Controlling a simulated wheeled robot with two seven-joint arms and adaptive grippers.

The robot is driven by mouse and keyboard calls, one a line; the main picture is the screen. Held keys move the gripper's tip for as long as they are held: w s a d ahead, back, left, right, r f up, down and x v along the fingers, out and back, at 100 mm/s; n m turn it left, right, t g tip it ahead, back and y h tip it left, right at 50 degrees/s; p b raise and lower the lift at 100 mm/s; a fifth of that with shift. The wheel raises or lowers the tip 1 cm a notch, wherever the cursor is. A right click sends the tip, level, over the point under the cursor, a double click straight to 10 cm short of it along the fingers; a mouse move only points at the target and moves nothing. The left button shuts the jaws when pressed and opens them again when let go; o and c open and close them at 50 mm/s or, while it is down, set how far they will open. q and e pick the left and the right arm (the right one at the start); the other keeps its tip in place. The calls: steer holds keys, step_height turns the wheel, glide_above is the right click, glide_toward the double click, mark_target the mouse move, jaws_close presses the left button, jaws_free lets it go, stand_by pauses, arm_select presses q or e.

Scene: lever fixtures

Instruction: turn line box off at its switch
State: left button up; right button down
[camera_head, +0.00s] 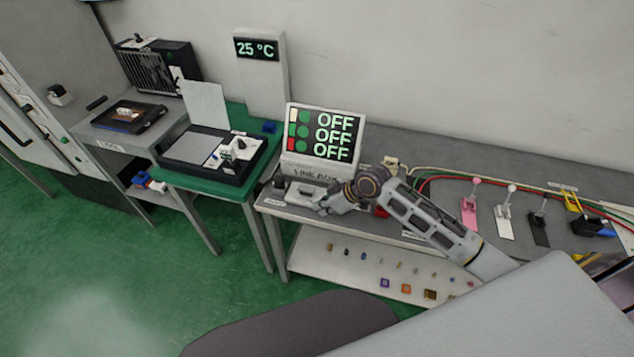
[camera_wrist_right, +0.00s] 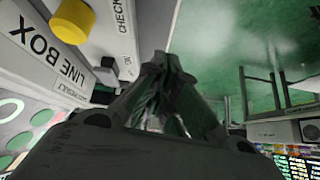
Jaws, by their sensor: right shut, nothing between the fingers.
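The line box (camera_head: 318,173) stands on the grey bench in the head view, with its name on the front. Its display (camera_head: 322,135) reads OFF on three rows, beside white, green and red marks. In the wrist view the line box (camera_wrist_right: 35,65) fills the left side, with a yellow round knob (camera_wrist_right: 72,20) and a small black part (camera_wrist_right: 107,72) near a CHECK label. My right gripper (camera_head: 328,208) is low in front of the line box. Its fingers (camera_wrist_right: 165,65) are shut and empty beside the box; contact cannot be told. My left gripper is out of view.
Pink, white and black lever fixtures (camera_head: 505,212) stand to the right, with red and green cables (camera_head: 435,178) behind. A green-topped table (camera_head: 185,182) with a black device is to the left. A temperature display (camera_head: 257,48) reads 25 °C. Small parts sit on the lower shelf (camera_head: 315,258).

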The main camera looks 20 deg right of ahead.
steer(key=w+d+r+n, duration=0.1)
steer(key=w+d+r, duration=0.1)
steer(key=r, duration=0.4)
steer(key=w+d+r+y, duration=0.1)
steer(key=w+d+r, duration=0.2)
steer(key=r, duration=0.3)
steer(key=shift+w+d+r+n+t+y, duration=0.3)
steer(key=shift+d+n, duration=0.1)
steer(key=shift+d, duration=0.45)
steer(key=shift+a+f, duration=0.1)
steer(key=shift+f, duration=0.05)
steer(key=p, duration=0.2)
glide_above(306, 187)
steer(key=s+d, duration=0.2)
steer(key=d, duration=0.1)
steer(key=shift+f, duration=3.55)
steer(key=shift+a+f, duration=0.15)
steer(key=shift+f, duration=1.75)
steer(key=shift+s+f+y+b, duration=0.15)
steer(key=shift+f+y+b, duration=0.25)
steer(key=shift+b, duration=0.7)
steer(key=shift+r, duration=0.2)
steer(key=shift+r+p, duration=0.65)
steer(key=shift+r, duration=0.05)
